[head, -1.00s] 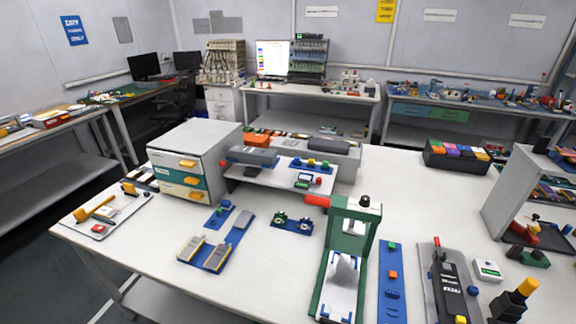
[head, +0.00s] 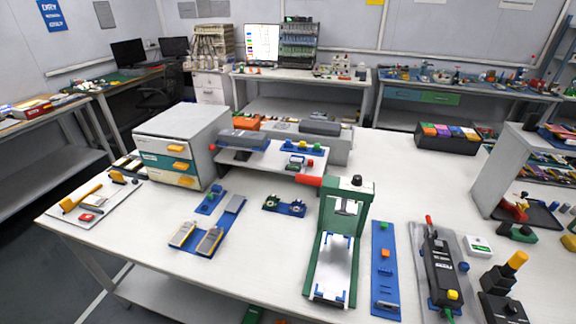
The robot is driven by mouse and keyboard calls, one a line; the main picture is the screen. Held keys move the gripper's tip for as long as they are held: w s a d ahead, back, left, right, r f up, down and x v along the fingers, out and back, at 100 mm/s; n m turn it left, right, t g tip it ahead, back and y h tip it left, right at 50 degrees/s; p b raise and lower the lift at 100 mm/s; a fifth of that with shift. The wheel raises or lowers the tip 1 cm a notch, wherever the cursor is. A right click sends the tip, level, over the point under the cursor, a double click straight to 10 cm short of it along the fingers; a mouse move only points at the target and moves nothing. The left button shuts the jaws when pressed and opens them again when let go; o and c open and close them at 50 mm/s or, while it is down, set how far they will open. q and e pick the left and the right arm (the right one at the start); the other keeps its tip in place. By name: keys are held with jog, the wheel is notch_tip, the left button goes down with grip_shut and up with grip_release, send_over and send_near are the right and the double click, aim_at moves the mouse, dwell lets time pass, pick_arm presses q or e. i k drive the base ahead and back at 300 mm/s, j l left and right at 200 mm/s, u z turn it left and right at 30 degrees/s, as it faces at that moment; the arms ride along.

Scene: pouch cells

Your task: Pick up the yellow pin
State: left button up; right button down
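Several yellow parts are in view, and I cannot tell for certain which is the yellow pin. An upright yellow-orange cylinder (head: 516,261) stands in a black block (head: 502,302) at the right front of the table. A small yellow knob (head: 453,296) sits on the near end of a black device (head: 440,262). A small yellow piece (head: 302,145) sits on a blue strip on the raised white shelf. Neither of my grippers shows in the head view.
A green press (head: 340,240) with a red handle stands at the front middle. A drawer cabinet (head: 180,145) with yellow handles is at the left. A blue strip (head: 384,270) lies right of the press.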

aim_at(452, 294)
jog(key=z, duration=1.65)
jog(key=k+j+z, duration=0.25)
jog(key=l, duration=0.1)
